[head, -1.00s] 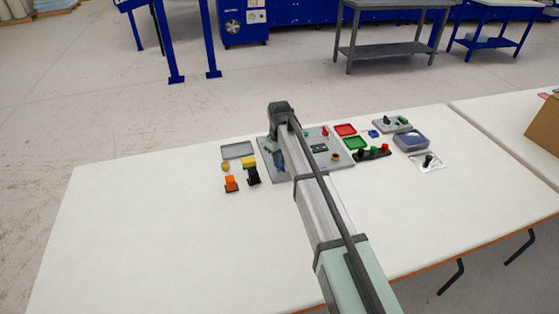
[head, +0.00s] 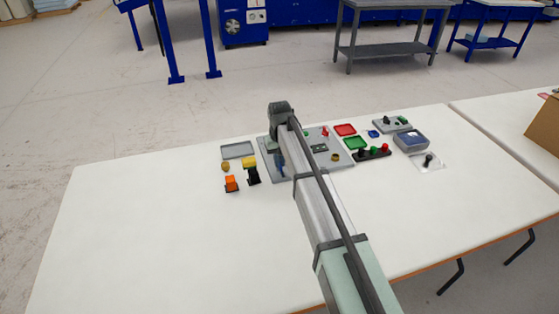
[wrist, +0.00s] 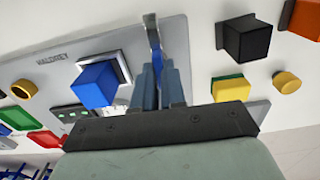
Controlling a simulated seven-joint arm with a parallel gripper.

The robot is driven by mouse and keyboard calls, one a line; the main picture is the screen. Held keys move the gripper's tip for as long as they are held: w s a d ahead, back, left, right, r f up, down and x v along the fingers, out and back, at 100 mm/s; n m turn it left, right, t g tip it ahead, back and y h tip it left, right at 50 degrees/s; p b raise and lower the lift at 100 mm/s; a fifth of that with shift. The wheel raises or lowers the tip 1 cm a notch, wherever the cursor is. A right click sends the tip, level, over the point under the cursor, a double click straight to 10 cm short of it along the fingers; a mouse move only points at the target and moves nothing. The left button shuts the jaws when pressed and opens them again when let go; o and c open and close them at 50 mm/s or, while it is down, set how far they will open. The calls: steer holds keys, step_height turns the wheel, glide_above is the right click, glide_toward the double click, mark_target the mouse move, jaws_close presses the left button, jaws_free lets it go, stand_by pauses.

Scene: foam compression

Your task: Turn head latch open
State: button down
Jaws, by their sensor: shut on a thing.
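A slim blue lever with a grey edge (wrist: 152,32), which looks like the head latch, stands up from a grey panel (wrist: 185,32) in the wrist view. My gripper (wrist: 158,78) is shut on this lever, with its blue-grey fingers on either side. The fingers hide the lever's lower part. In the head view my gripper (head: 281,164) is over the left part of the panel (head: 266,158), and my arm covers much of that panel. The lever cannot be made out there.
A blue block (wrist: 94,85) sits close left of my fingers. Black (wrist: 247,38) and yellow-green (wrist: 229,89) blocks stand to the right. Red (head: 345,130) and green (head: 355,143) trays and a knob strip (head: 373,154) lie right of the panel. The table's left side (head: 130,220) is clear.

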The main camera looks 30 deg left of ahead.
steer(key=c, duration=1.2)
jaws_free()
steer(key=shift+r, duration=0.1)
step_height(320, 180, up, 14)
steer(key=shift+f, duration=0.2)
steer(key=shift+w, duration=0.1)
